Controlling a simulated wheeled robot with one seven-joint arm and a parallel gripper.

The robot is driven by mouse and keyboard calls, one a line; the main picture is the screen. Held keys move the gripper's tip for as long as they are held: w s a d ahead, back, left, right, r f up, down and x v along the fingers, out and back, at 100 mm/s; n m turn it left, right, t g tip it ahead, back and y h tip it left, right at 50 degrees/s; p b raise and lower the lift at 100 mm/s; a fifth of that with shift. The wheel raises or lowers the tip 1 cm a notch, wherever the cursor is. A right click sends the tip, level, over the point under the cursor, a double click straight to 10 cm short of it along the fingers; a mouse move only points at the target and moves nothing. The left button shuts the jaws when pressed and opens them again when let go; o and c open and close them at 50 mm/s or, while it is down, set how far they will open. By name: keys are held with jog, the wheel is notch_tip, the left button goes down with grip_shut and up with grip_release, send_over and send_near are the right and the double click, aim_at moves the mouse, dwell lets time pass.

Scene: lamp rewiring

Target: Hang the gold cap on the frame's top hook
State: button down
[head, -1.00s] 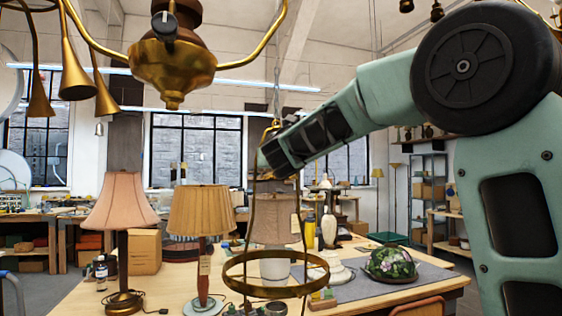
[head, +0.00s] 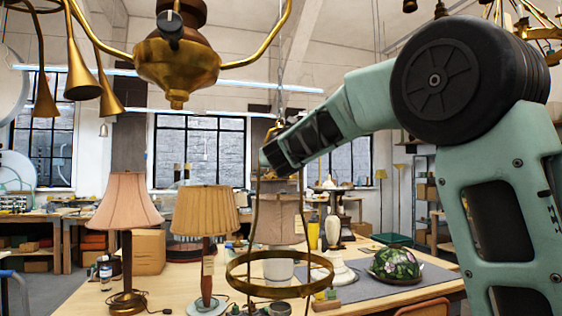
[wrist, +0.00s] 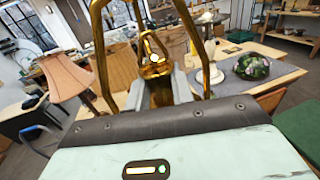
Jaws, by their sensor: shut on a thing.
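The gold frame is in the middle of the head view, with a wide ring (head: 280,291) low down, thin upright rods and its top (head: 277,127) under a thin hanging line. My gripper (head: 272,160) is at the upper part of the frame, seen from the side, its fingertips mostly hidden. In the wrist view my gripper (wrist: 158,88) has its grey fingers shut on a small gold piece with a loop, which looks like the gold cap (wrist: 155,68). The frame's gold rods (wrist: 101,50) pass on both sides of it. Whether the cap touches the hook cannot be told.
A workbench (head: 440,284) stands below with a pink-shaded lamp (head: 126,200), a tan-shaded lamp (head: 205,212) and a floral glass shade (head: 396,263). A brass chandelier (head: 176,65) hangs at upper left, close to the frame.

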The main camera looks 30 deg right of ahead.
jog(key=shift+s+a, duration=0.1)
jog(key=shift+s, duration=0.1)
jog(key=shift+f+b, duration=0.15)
jog(key=shift+b, duration=0.15)
jog(key=shift+w+f+b, duration=0.1)
jog(key=shift+f+b, duration=0.45)
jog(key=shift+b, duration=0.1)
dwell(0.3)
jog(key=c, duration=1.1)
grip_release()
jog(key=b+v, duration=0.5)
jog(key=v, duration=1.2)
jog(key=shift+a, duration=0.15)
